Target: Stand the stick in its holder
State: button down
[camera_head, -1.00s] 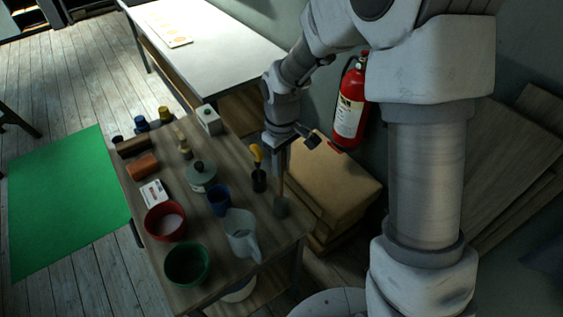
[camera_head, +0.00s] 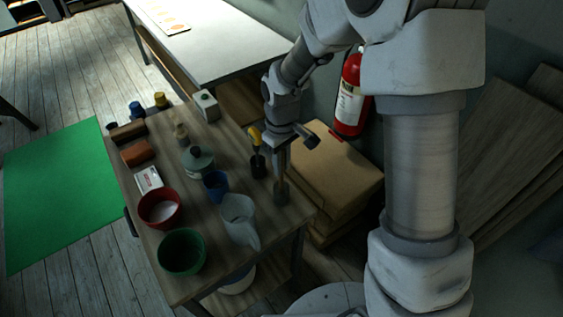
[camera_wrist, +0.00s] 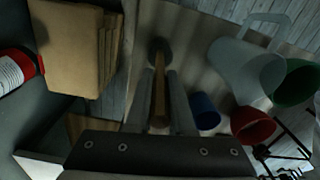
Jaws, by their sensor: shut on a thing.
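The stick hangs upright below the fingers. Below it stands a small dark holder (camera_head: 281,193). In the wrist view the stick (camera_wrist: 160,100) runs between the fingers (camera_wrist: 159,76) to the dark round holder (camera_wrist: 160,46). Its lower end appears to be at or inside the holder's mouth; how deep I cannot tell.
A blue cup (camera_head: 215,186), pale jug (camera_head: 240,220), red bowl (camera_head: 160,209) and green bowl (camera_head: 181,252) stand nearby. Cardboard boxes (camera_head: 335,175) and a fire extinguisher (camera_head: 350,98) are right of the table.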

jog(key=c, duration=0.7)
grip_release()
jog(key=shift+r, duration=0.15)
notch_tip(320, 180, up, 17)
jog(key=shift+r, duration=0.15)
dwell(0.5)
jog(key=s+d+r+m+t, duration=0.2)
jog(key=s+d, duration=0.4)
jog(key=s, duration=0.3)
jog(key=s+d+r+m+t, duration=0.3)
jog(key=s+d+m, duration=0.3)
jog(key=s, duration=0.3)
jog(key=shift+s+d+r+t, duration=0.2)
jog(key=shift+s+r+t, duration=0.1)
jog(key=shift+r, duration=0.25)
